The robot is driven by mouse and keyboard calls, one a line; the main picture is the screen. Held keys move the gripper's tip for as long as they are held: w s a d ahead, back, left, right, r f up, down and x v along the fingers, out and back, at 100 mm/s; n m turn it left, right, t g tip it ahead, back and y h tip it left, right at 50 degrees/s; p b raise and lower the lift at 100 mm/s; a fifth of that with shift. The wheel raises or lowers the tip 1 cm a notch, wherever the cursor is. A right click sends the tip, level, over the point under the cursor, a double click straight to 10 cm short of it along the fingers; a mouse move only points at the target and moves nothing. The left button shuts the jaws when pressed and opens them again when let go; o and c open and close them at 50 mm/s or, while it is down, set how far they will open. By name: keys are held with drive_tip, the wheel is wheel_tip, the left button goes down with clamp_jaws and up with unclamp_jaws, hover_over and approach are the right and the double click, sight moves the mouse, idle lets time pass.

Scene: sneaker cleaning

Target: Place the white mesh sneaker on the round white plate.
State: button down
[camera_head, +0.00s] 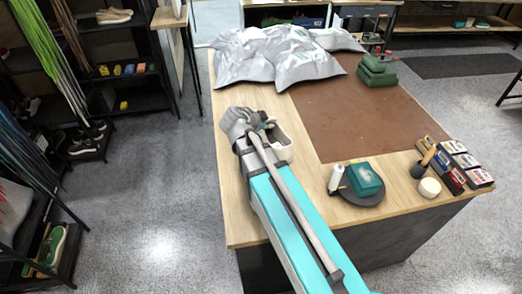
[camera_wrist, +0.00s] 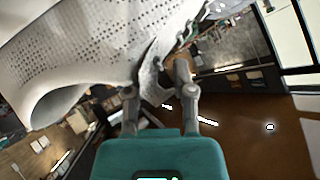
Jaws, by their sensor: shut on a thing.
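The white mesh sneaker (camera_wrist: 90,45) fills the upper left of the wrist view, with its perforated upper and round opening close to the camera. In the head view it is a small greyish-white shape (camera_head: 236,121) at the end of my arm, over the left part of the table, partly hidden by the arm. My gripper (camera_wrist: 158,85) is shut on the sneaker's edge; in the head view the gripper (camera_head: 264,126) is small and partly covered by my arm. I cannot make out a round white plate in either view.
The wooden table (camera_head: 233,215) has a brown mat (camera_head: 350,115). Grey crumpled bags (camera_head: 275,55) and green folded cloths (camera_head: 376,70) lie at the back. A dark round disc (camera_head: 372,203) holds a white bottle and green box. Brush, small white round pot (camera_head: 429,187) and boxes stand right.

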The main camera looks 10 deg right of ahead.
drive_tip(key=shift+s+a+r+n, duration=0.1)
drive_tip(key=shift+s+r+n, duration=0.05)
drive_tip(key=shift+s, duration=0.3)
drive_tip(key=shift+s+a+r+n, duration=0.1)
drive_tip(key=shift+s+n, duration=0.05)
drive_tip(key=shift+s, duration=0.25)
drive_tip(key=shift+w, duration=0.1)
drive_tip(key=w+f+b, duration=0.1)
drive_tip(key=w, duration=0.2)
drive_tip(key=w+f+b, duration=0.1)
drive_tip(key=w+f, duration=0.1)
drive_tip(key=w, duration=0.1)
drive_tip(key=w+f+b, duration=0.1)
drive_tip(key=w+b, duration=0.1)
drive_tip(key=w, duration=0.1)
drive_tip(key=shift+w+f, duration=0.1)
drive_tip(key=shift+f, duration=0.1)
drive_tip(key=w+f+b, duration=0.4)
drive_tip(key=b, duration=0.1)
drive_tip(key=shift+f, duration=0.35)
drive_tip(key=shift+s, duration=0.1)
